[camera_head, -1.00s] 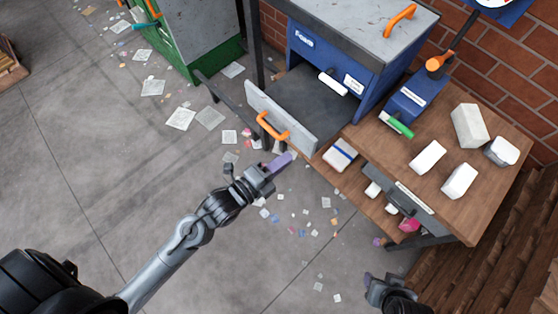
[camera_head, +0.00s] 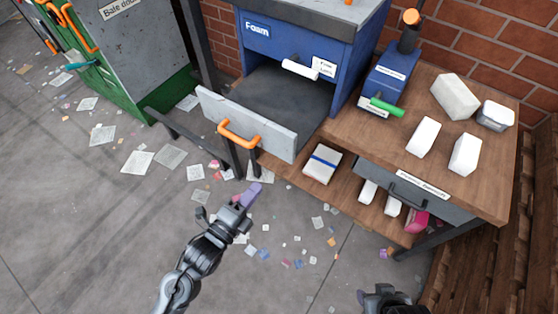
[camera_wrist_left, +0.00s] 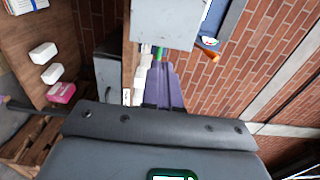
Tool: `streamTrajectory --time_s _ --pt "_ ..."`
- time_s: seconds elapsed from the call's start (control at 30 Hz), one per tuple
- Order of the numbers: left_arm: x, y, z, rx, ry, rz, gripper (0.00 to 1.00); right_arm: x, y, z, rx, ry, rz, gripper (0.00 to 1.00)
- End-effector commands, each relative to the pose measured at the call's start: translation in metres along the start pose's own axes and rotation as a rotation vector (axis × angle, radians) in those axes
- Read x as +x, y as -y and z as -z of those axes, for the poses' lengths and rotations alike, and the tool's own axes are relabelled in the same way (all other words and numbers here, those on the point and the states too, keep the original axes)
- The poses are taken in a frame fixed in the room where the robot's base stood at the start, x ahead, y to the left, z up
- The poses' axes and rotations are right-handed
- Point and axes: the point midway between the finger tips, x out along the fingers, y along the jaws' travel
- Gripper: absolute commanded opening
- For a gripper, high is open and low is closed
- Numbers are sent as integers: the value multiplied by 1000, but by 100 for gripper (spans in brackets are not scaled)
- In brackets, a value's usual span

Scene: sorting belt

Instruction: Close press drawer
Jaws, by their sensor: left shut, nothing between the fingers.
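The press is a blue machine marked "Foam" (camera_head: 310,45) at the top middle of the head view. Its drawer stands pulled out; the grey front panel (camera_head: 276,143) carries an orange handle (camera_head: 239,134), and the dark inside (camera_head: 290,92) looks empty. My left gripper (camera_head: 251,192), with purple fingers, is shut and empty. It is below and apart from the handle in the picture. Its fingers also show in the left wrist view (camera_wrist_left: 166,85), below a light grey panel whose identity I cannot tell. My right gripper (camera_head: 383,254) is partly seen at the bottom edge; its jaws are unclear.
A wooden workbench (camera_head: 385,145) with white blocks, a blue device (camera_head: 388,82) and a small drawer (camera_head: 412,190) stands right of the press. Its lower shelf holds a book-like pack (camera_head: 322,165). A green baler (camera_head: 170,88) stands left. Scraps litter the open floor.

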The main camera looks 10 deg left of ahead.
Motion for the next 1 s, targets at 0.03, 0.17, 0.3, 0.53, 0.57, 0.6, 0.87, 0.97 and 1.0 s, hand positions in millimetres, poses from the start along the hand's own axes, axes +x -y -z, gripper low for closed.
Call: streamTrajectory --time_s 0.03,0.17,0.3,0.53,0.57,0.6,0.87,0.97,1.0 --pt "8 0 0 -1 0 4 0 2 0 -1 -2 -1 -1 51" --pt "30 0 0 -2 1 4 0 8 -1 -3 -6 0 -5 51" --pt "56 -1 0 -2 0 4 0 14 -2 -5 -7 0 -6 51" --pt "95 -1 0 -3 1 3 0 25 -1 -8 -7 0 -6 51" --pt "99 -1 0 -3 1 2 0 26 -1 -8 -6 0 -6 51" --pt "104 -1 0 -2 1 2 0 28 -1 -9 -6 0 -5 51" --pt "123 0 0 -2 1 0 0 33 1 -10 -1 -1 -1 51" --pt "125 0 0 -1 1 0 0 33 1 -10 1 -1 0 51" --pt "125 0 0 -1 1 0 0 33 1 -10 2 -1 1 51"
